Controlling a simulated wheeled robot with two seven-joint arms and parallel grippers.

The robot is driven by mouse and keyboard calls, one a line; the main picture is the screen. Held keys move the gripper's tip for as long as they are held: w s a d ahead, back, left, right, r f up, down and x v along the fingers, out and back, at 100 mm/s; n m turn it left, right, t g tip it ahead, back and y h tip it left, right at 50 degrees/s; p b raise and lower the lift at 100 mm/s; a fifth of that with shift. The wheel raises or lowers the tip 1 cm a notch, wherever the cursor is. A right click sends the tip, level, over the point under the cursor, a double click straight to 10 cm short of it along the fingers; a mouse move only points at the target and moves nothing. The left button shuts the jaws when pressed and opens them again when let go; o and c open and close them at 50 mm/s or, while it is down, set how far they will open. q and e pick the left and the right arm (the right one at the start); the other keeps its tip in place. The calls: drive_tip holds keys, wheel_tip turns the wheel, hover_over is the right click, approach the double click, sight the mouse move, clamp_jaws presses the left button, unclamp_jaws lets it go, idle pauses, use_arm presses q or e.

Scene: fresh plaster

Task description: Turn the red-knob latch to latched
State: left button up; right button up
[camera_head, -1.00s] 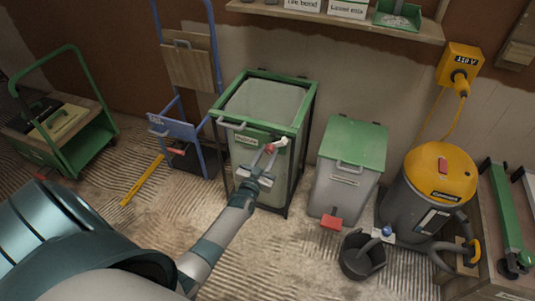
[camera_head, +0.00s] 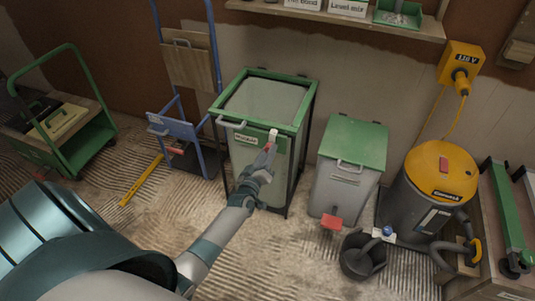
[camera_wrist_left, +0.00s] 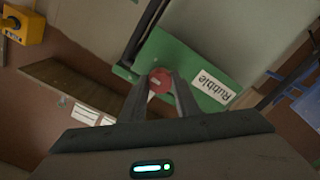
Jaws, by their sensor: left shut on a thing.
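The latch's red knob (camera_head: 268,147) is on the green front plate of the bin frame, beside the "Rubble" label (camera_head: 246,140). Its white part (camera_head: 273,135) now points up toward the green top rail. My left gripper (camera_head: 264,160) reaches the latch from the front and is shut on it, partly covering it. In the left wrist view the red knob (camera_wrist_left: 160,79) shows between the fingertips of my left gripper (camera_wrist_left: 162,88), with a bit of the white part under it. My right gripper is not in view.
The green-framed rubble bin (camera_head: 299,140) stands between a blue hand truck (camera_head: 188,128) and a grey bin with a green lid (camera_head: 353,140). A yellow vacuum (camera_head: 440,180) and a black bucket (camera_head: 362,258) are at the right. A green cart (camera_head: 75,105) is at the left.

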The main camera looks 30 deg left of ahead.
use_arm(q)
drive_tip(key=shift+f+n, duration=0.1)
drive_tip(key=shift+n, duration=0.3)
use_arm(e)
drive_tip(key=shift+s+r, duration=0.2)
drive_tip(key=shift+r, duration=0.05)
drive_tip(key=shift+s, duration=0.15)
use_arm(q)
drive_tip(key=o, duration=1)
drive_tip(key=shift+o, duration=0.2)
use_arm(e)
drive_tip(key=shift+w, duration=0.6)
use_arm(q)
drive_tip(key=shift+s, duration=0.1)
drive_tip(key=v, duration=1.7)
drive_tip(key=shift+d, duration=0.15)
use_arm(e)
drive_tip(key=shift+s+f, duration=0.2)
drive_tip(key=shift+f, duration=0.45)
